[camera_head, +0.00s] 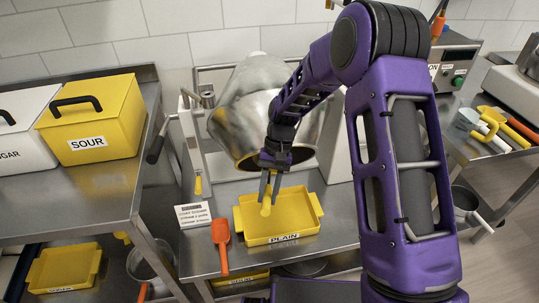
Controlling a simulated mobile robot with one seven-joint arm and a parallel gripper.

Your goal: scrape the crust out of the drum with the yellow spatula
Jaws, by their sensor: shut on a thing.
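My gripper (269,196) points down over a shallow yellow tray marked PLAIN (312,204). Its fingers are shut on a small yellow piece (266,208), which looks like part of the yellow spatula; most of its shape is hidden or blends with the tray. I cannot tell if it touches the tray. The metal drum (235,122) is tilted in its frame just behind my gripper, its mouth facing down toward the front. My arm covers its right side. The drum's inside is mostly hidden, and I cannot make out the crust.
An orange spatula (221,245) lies left of the tray, before a small printed sign (193,215). A yellow SOUR bin (95,120) stands on the left table. A yellow hooked tool (487,128) and other tools lie on the right table. The drum's frame and crank crowd the back.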

